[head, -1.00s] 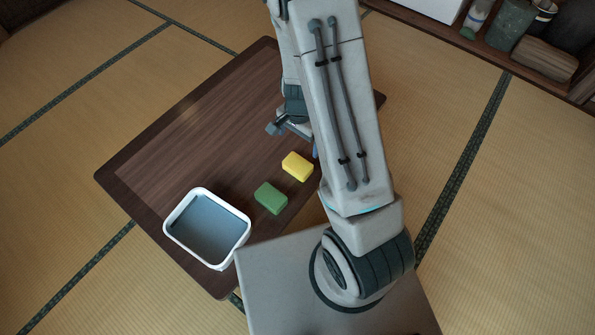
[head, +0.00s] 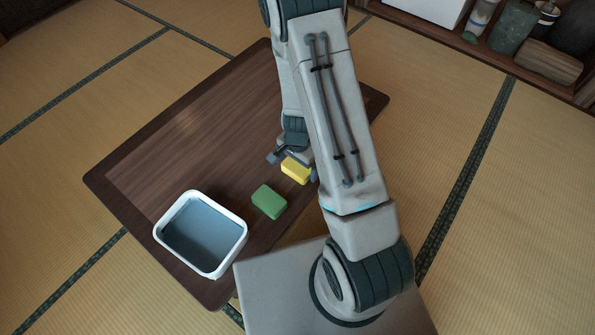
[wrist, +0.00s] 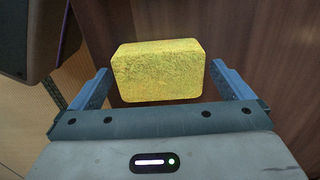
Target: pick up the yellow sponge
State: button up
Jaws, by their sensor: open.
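The yellow sponge (head: 296,171) lies on the dark wooden table (head: 190,125), close to the arm. In the wrist view the yellow sponge (wrist: 158,72) is between the two blue fingers of my gripper (wrist: 160,88). The gripper is open, and a gap shows between the sponge and each finger. In the head view my gripper (head: 293,168) is at the sponge and partly hidden by the arm; one fingertip shows to the sponge's left.
A green sponge (head: 269,202) lies on the table to the lower left of the yellow one. A white-rimmed tub (head: 243,236) stands farther left near the table edge. The table's upper left part is bare. A shelf with containers is at the top right.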

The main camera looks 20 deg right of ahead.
jog(key=shift+f, duration=0.6)
jog(key=shift+r, duration=0.1)
jog(key=c, duration=0.9)
jog(key=r+p, duration=0.2)
jog(key=r, duration=0.1)
jog(key=d+r+p, duration=0.1)
jog(key=r, duration=0.1)
jog(key=shift+s, duration=0.25)
jog(key=s+d+r, duration=0.1)
jog(key=d+r, duration=0.1)
jog(key=d, duration=0.1)
jog(key=s+d+r+p, duration=0.1)
jog(key=s+d+r, duration=0.1)
jog(key=d, duration=0.1)
jog(key=s+d+r+p, duration=0.1)
jog(key=s+d+r, duration=0.1)
jog(key=d, duration=0.1)
jog(key=shift+d, duration=0.2)
